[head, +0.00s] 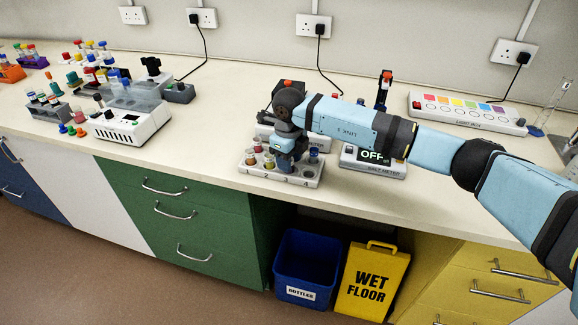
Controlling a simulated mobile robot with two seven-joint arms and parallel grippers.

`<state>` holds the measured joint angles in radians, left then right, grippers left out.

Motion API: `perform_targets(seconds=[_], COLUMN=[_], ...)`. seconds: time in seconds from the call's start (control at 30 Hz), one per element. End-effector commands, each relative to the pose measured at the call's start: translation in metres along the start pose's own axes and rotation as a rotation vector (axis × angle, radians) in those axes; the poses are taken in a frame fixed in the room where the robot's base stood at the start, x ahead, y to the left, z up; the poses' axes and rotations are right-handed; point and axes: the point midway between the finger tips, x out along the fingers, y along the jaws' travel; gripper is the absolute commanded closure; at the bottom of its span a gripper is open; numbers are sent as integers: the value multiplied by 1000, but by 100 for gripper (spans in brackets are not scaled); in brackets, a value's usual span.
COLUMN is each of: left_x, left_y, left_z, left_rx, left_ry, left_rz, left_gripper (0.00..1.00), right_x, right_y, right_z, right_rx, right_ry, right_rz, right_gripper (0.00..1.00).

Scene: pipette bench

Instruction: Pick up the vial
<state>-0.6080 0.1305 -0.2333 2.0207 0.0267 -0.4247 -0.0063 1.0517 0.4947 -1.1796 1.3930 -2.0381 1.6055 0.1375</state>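A pale rack (262,174) with numbered positions stands near the front edge of the bench, holding several small vials. Vials with reddish and yellowish contents (269,161) are at its left, and a blue vial (314,155) is at its right end. My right gripper (285,164) points down over the middle of the rack, between these vials. Its fingertips are small and partly lost among the vials, so I cannot see whether they are apart or hold a vial. My wrist hides part of the rack's back. My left gripper is out of view.
An "OFF" meter (373,168) stands close right of the rack, partly behind my arm. A light box (467,114) is at the back right. A white machine (128,124) and tube racks fill the left. Bench between machine and rack is clear. A blue bin (303,262) stands below.

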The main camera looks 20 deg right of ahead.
Motion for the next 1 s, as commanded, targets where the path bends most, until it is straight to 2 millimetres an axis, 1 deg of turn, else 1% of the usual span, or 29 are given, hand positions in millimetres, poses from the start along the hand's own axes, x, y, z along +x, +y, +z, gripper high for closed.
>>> perform_targets(seconds=[0.07,0.17,0.2,0.23,0.53,0.67,0.77,0.87,0.97,1.0], left_x=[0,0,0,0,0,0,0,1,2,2], left_y=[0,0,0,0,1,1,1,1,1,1], left_z=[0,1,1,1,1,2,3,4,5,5], left_rx=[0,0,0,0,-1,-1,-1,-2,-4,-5], left_ry=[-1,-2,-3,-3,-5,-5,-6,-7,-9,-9], left_rz=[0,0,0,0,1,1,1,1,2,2], left_gripper=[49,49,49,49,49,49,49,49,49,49], right_x=[0,0,0,-1,-2,-8,-19,-37,-62,-74], right_y=[0,0,0,0,0,0,-1,-1,-1,-1], right_z=[0,0,0,0,0,0,1,1,1,1], right_rx=[0,0,0,0,0,-1,-1,0,-1,-1], right_ry=[0,0,0,0,-1,-1,-4,-4,-5,-6], right_rz=[0,0,0,0,0,0,-1,-2,-3,-2], right_gripper=[61,82,91,97,97,97,97,97,97,97])
